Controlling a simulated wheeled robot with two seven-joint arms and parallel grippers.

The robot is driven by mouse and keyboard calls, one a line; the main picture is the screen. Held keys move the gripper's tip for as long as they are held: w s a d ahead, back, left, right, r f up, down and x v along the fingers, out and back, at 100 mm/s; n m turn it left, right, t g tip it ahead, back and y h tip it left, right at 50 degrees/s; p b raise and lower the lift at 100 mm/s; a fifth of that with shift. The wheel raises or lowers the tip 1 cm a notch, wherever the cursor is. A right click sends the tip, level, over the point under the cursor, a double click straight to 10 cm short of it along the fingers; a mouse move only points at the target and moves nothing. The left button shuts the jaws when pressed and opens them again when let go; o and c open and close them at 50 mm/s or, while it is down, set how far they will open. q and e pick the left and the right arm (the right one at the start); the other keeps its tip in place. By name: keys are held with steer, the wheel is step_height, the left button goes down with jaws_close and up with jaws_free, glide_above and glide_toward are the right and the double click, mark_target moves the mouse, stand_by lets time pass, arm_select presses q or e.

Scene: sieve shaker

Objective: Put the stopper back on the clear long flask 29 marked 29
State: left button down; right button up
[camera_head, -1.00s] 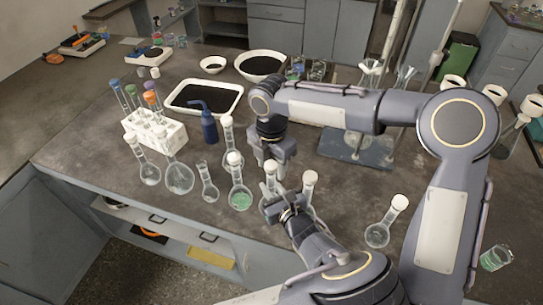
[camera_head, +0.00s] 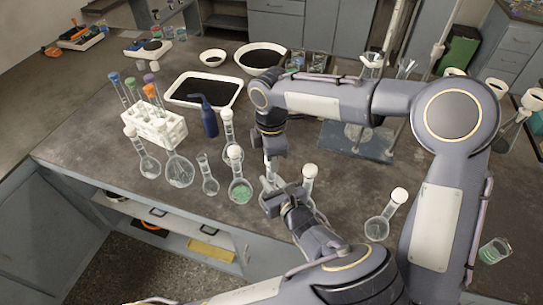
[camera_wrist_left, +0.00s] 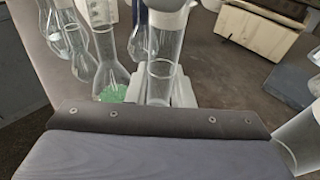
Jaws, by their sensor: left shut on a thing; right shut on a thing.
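My left gripper (camera_head: 284,199) is shut on the neck of a clear long flask (camera_head: 266,186) near the table's front edge. In the left wrist view this neck (camera_wrist_left: 160,82) stands between the pale fingers (camera_wrist_left: 182,88). A white stopper (camera_wrist_left: 168,19) is at the top of the neck; I cannot tell if it is seated or just above. My right gripper (camera_head: 272,167) reaches down from above, shut at the neck's top, apparently on the stopper, which is hidden in the head view. The marking 29 is not readable.
A stoppered flask with green contents (camera_head: 240,190) stands close on the left, and another stoppered flask (camera_head: 309,172) close on the right. An open small flask (camera_head: 209,184), a white tube rack (camera_head: 165,130) and a blue wash bottle (camera_head: 209,122) are further left. A stoppered flask (camera_head: 377,228) stands right.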

steer(key=m, duration=0.5)
steer(key=shift+m, duration=0.3)
steer(key=m, duration=0.7)
steer(key=o, duration=1.1)
steer(key=shift+r, duration=2.2)
